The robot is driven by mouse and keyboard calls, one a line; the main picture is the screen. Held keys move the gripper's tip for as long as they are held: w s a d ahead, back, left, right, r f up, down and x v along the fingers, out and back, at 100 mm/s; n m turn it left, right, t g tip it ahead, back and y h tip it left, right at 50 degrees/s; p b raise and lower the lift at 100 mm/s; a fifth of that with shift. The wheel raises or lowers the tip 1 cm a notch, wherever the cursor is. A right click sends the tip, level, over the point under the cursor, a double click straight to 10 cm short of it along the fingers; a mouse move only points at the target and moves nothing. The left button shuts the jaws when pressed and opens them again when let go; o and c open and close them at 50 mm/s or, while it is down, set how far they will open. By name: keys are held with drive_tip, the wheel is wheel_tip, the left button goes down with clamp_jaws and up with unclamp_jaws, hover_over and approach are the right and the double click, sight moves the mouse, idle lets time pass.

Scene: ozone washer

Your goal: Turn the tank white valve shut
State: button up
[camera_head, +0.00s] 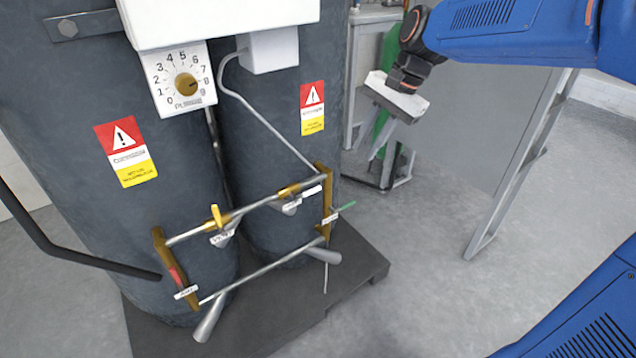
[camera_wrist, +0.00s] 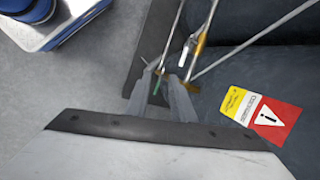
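The tank pipework is a frame of thin metal pipes with brass fittings in front of two dark tanks. A small white valve handle (camera_head: 312,190) shows near the right end of the upper pipe, beside a brass upright (camera_head: 326,195). Yellow (camera_head: 217,215), red (camera_head: 176,275) and green (camera_head: 345,207) handles are on the same pipework. My gripper (camera_head: 378,155) is to the right of and above the pipework, apart from it, its fingers pointing down. In the wrist view the fingers (camera_wrist: 162,72) are spread and hold nothing; the green handle (camera_wrist: 157,87) shows beyond the gap.
The dark tanks (camera_head: 60,110) stand on a dark base (camera_head: 355,260). A numbered dial (camera_head: 182,80) is above the pipes. A black bar (camera_head: 90,260) crosses at left. A metal-legged bench (camera_head: 490,215) stands at right. The floor (camera_head: 420,290) right of the base is clear.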

drive_tip(key=w+a+m+g+y, duration=0.1)
drive_tip(key=w+a+m, duration=0.1)
drive_tip(key=w+a, duration=0.35)
approach(312, 189)
drive_tip(key=x, duration=0.8)
clamp_jaws()
